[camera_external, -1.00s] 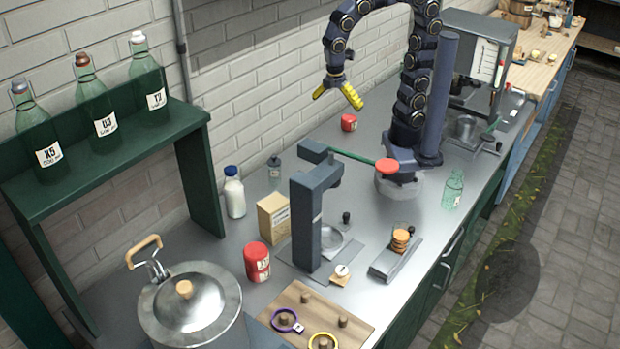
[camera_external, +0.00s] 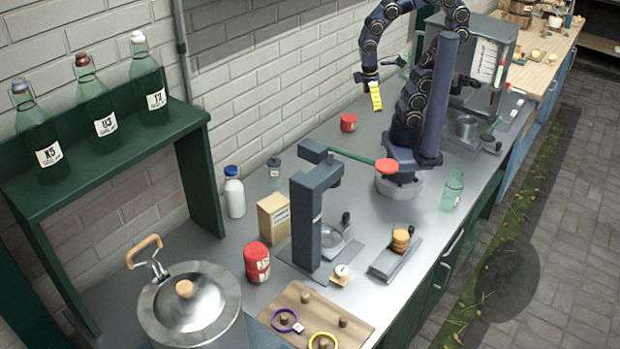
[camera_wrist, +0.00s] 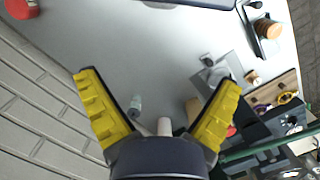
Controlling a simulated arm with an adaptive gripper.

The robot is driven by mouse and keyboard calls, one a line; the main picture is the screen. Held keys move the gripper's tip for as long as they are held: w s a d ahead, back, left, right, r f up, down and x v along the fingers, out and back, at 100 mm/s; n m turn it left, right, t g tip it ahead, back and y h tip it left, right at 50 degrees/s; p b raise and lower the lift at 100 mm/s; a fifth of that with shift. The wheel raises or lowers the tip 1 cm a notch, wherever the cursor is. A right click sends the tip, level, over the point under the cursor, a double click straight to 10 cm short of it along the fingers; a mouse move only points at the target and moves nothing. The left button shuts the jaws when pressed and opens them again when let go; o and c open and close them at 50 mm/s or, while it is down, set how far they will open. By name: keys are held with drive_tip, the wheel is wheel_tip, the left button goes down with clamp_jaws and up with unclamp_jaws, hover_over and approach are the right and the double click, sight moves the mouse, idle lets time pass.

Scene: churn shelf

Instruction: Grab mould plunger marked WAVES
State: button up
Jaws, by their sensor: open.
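My gripper (camera_external: 375,98) hangs open and empty over the back of the metal counter, close to the brick wall. I cannot read the word WAVES on anything, so I cannot tell which thing is the mould plunger. A wooden board (camera_external: 352,308) with pegs, a purple ring (camera_external: 276,320) and a yellow ring (camera_external: 312,338) lies at the front. A grey stand (camera_external: 382,269) holds a stack of brown discs (camera_external: 400,239). Small wooden pieces on the far bench (camera_external: 548,62) are too small to tell.
A dark press (camera_external: 306,222) with a green lever (camera_external: 352,154) stands mid-counter. Around it are a milk bottle (camera_external: 235,195), a box (camera_external: 273,220), a red tin (camera_external: 257,263) and a pot (camera_external: 205,318). A glass bottle (camera_external: 453,190) stands right.

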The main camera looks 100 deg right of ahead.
drive_tip(key=shift+c, duration=0.9)
